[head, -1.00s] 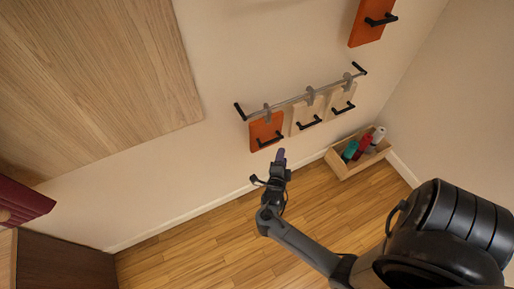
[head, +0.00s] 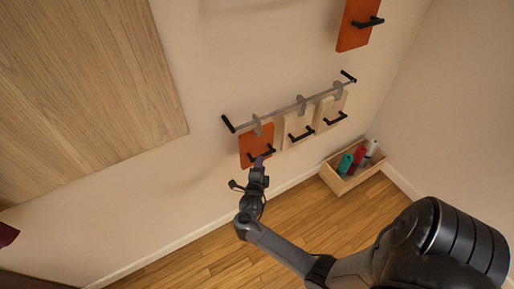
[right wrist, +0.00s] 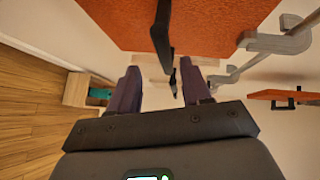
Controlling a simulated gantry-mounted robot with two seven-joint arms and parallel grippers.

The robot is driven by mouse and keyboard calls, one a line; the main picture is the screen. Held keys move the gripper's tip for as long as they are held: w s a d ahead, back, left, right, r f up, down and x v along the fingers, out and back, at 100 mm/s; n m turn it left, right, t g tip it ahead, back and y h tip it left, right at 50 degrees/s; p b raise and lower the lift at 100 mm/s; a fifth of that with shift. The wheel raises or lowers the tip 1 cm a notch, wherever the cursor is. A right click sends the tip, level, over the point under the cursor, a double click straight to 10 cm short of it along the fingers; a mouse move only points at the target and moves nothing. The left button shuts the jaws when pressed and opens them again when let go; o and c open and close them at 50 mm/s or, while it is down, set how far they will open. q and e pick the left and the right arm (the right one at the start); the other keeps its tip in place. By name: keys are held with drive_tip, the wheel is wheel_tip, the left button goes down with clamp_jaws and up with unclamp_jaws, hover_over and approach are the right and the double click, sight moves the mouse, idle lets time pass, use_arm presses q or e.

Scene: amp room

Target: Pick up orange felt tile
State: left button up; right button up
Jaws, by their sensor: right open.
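An orange felt tile (head: 254,141) with a black handle hangs by a grey hook at the left end of a wall rail. A second orange tile (head: 355,22) with a black handle is higher on the wall at the right. My right gripper (head: 260,164) is at the lower edge of the hanging tile, by its handle. In the right wrist view, its two purple fingers (right wrist: 158,84) are apart. The hanging tile (right wrist: 220,22) fills the top there, and its black handle (right wrist: 163,38) points down toward the gap between the fingers. Contact cannot be told. My left gripper is not in view.
Two pale tiles (head: 297,130) with black handles hang beside the orange one on the grey rail (head: 283,109). A wooden box (head: 344,184) with several coloured rolls or bottles stands on the floor in the corner. A wood panel (head: 85,80) covers the wall at left.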

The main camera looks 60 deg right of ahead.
sight(259, 146)
drive_tip(key=shift+w+r+x, duration=0.15)
drive_tip(key=shift+x, duration=1.15)
drive_tip(key=shift+w+r+x, duration=0.15)
drive_tip(key=shift+w+x, duration=0.05)
drive_tip(key=shift+x, duration=1.05)
drive_tip(key=shift+a, duration=0.1)
clamp_jaws()
